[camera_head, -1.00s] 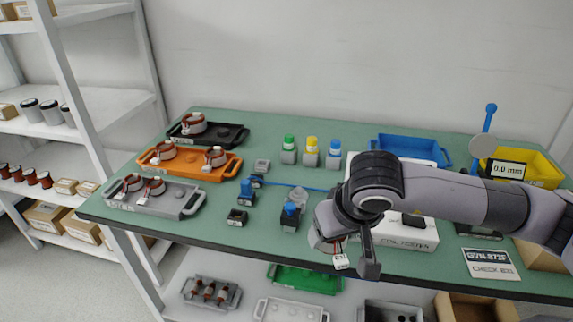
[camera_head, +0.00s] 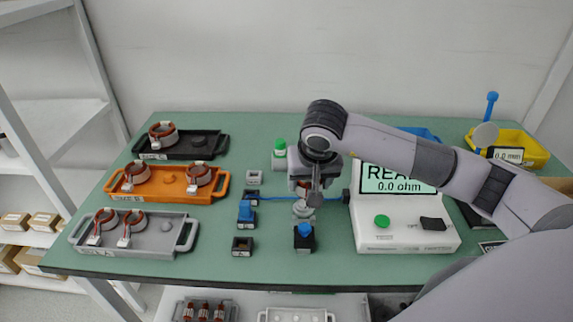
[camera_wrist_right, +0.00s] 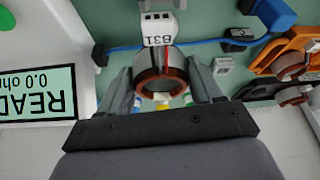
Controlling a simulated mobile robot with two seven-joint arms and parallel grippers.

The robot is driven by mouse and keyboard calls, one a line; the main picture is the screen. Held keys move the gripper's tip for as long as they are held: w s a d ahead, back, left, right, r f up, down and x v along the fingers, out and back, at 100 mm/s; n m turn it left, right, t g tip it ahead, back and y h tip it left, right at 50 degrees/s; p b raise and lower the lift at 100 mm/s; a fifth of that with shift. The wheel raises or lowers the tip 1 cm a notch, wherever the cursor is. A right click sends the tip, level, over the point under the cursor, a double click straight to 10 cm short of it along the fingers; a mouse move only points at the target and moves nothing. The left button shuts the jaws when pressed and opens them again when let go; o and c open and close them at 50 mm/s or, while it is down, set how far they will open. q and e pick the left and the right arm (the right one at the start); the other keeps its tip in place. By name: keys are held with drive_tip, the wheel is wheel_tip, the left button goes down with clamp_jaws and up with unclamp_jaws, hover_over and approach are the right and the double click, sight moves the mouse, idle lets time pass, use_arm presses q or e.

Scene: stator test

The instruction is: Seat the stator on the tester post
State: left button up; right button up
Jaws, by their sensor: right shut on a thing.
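My right gripper (camera_head: 307,192) is shut on a stator, a red-brown and grey ring (camera_wrist_right: 160,72) with a white labelled connector block (camera_wrist_right: 158,30). In the head view the fingers hide most of that stator (camera_head: 298,184). The tester post's pale round base (camera_head: 303,208) shows just below the gripper, at the end of a blue cable. I cannot tell whether the stator touches the post. The white tester (camera_head: 405,235) stands to the right, its screen (camera_head: 398,180) partly covered by my arm and reading 0.0 ohm. My left gripper is not in view.
Black (camera_head: 205,146), orange (camera_head: 175,195) and grey (camera_head: 160,238) trays with stators stand at the left. Small black fixtures (camera_head: 242,247), a blue-topped block (camera_head: 305,237) and a green-capped block (camera_head: 280,155) stand near the gripper. A yellow bin (camera_head: 537,150) is far right.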

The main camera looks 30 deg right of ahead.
sight(304, 197)
drive_tip(key=shift+w+a, duration=0.2)
drive_tip(key=shift+w, duration=0.4)
drive_tip(key=shift+s+f+b, duration=0.1)
drive_tip(key=shift+f+b, duration=0.45)
drive_tip(key=shift+f, duration=0.2)
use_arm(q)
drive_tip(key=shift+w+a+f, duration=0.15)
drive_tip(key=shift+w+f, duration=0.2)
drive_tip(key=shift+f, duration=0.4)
use_arm(e)
drive_tip(key=shift+f, duration=0.3)
use_arm(q)
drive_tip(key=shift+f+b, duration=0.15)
drive_tip(key=shift+b, duration=0.2)
use_arm(e)
drive_tip(key=shift+f, duration=0.15)
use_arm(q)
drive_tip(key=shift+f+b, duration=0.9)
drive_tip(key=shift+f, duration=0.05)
use_arm(e)
drive_tip(key=shift+f, duration=1.05)
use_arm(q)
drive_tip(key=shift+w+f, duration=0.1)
use_arm(e)
drive_tip(key=shift+f, duration=0.15)
use_arm(q)
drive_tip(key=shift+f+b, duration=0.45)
drive_tip(key=shift+b, duration=0.15)
use_arm(e)
drive_tip(key=shift+f, duration=0.45)
